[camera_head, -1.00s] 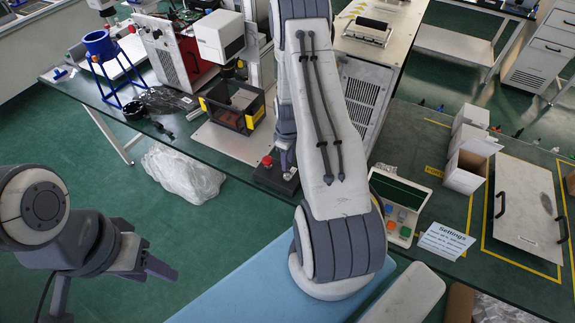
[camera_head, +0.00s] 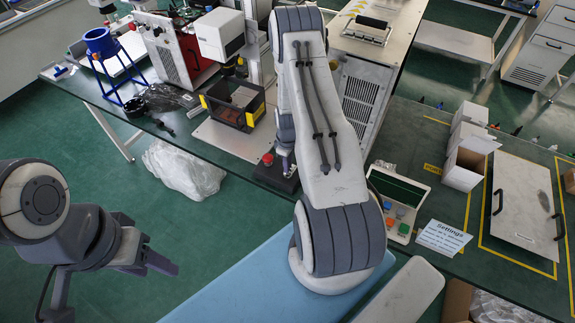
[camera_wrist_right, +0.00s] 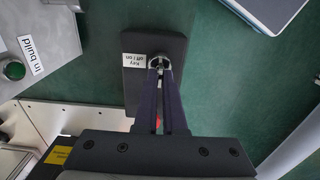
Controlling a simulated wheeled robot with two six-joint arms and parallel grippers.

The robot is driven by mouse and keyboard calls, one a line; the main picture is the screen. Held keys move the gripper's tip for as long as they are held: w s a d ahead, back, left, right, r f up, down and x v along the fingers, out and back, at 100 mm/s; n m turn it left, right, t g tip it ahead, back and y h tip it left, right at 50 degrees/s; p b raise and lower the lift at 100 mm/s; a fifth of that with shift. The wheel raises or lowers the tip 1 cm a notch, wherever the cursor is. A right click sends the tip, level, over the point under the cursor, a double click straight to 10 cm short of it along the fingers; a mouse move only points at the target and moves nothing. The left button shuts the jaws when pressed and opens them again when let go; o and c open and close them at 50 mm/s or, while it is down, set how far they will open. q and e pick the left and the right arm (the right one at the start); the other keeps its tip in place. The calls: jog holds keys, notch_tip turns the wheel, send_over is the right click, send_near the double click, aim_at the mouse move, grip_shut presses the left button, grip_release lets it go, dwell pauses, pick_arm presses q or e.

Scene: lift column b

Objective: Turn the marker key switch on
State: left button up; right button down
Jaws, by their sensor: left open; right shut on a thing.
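The marker key switch is a dark box (camera_wrist_right: 137,88) with a white label reading "Key off / on" and a silver round lock (camera_wrist_right: 160,62). My right gripper (camera_wrist_right: 161,72) is shut on the key at this lock, its two dark fingers close together. The fingertips hide most of the key, so I cannot tell its angle. In the head view the dark box (camera_head: 270,178) sits at the front edge of the green bench, partly behind my right arm. A red button (camera_head: 268,159) shows on it. My left gripper (camera_head: 172,266) is open and empty over the floor at the left.
A black open-topped box with yellow corners (camera_head: 232,108) stands just behind the switch. A crumpled clear bag (camera_head: 185,168) lies below the bench edge. A case with coloured buttons (camera_head: 398,205) and a "Settings" sheet (camera_head: 443,238) lie to the right.

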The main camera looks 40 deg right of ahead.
jog(key=shift+f+m+b, duration=0.1)
jog(key=shift+m+b, duration=0.55)
jog(key=shift+m, duration=0.15)
jog(key=m+b, duration=0.2)
jog(key=m, duration=0.1)
jog(key=m+b, duration=0.1)
jog(key=m, duration=0.3)
jog(key=shift+m+b, duration=0.75)
jog(key=shift+m, duration=0.85)
jog(key=c, duration=1)
grip_release()
